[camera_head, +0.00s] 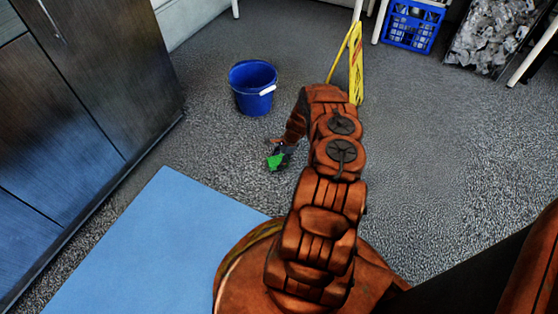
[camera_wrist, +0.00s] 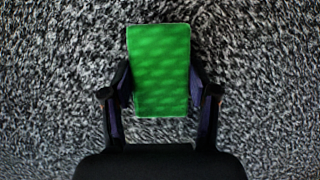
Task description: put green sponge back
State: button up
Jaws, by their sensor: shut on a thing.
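The green sponge (camera_wrist: 159,70) is a bright green block between the two dark fingers of my gripper (camera_wrist: 160,88) in the wrist view. The fingers press on its left and right sides. In the head view the sponge (camera_head: 275,161) shows small at the end of my arm, with my gripper (camera_head: 279,152) partly hidden behind and above it. Grey speckled floor lies behind the sponge. Its height above the floor is hard to tell.
A blue bucket (camera_head: 253,88) stands on the floor beyond my gripper. A yellow wet-floor sign (camera_head: 355,62) stands behind my arm. A blue crate (camera_head: 411,27) and a bin of clear crumpled items (camera_head: 492,35) are at the back right. Dark cabinets (camera_head: 80,90) line the left. A light blue surface (camera_head: 150,255) lies at lower left.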

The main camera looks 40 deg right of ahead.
jog(key=shift+f, duration=0.1)
jog(key=o, duration=1.1)
